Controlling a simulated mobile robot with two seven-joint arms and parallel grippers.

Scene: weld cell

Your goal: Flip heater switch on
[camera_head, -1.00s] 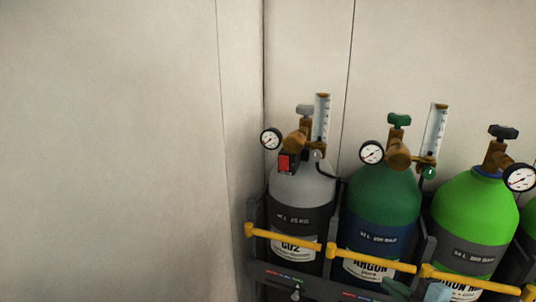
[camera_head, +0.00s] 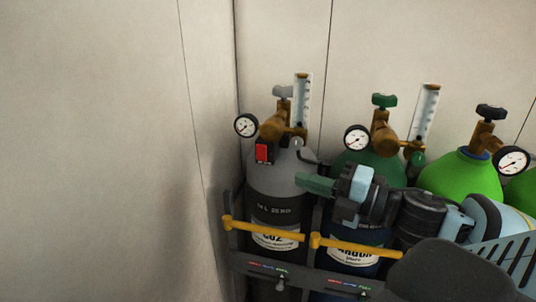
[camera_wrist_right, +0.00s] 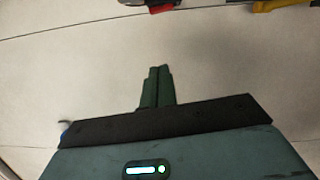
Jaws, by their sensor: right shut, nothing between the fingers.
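The heater switch (camera_head: 263,152) is a small red rocker in a black housing. It sits on the regulator of the grey CO2 cylinder (camera_head: 280,178), left of centre in the head view. My right gripper (camera_head: 300,182) is shut and empty, with its green fingers pointing left in front of the grey cylinder, below and to the right of the switch and apart from it. In the right wrist view the shut fingers (camera_wrist_right: 158,75) point up the picture, and a red part (camera_wrist_right: 163,9) shows at the top edge. My left gripper is not in view.
A round gauge (camera_head: 246,125) and a flow tube (camera_head: 303,98) flank the CO2 regulator. A dark green argon cylinder (camera_head: 350,165) and a bright green cylinder (camera_head: 462,178) stand to the right. A yellow bar (camera_head: 265,232) crosses the rack front. A bare wall (camera_head: 90,130) lies left.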

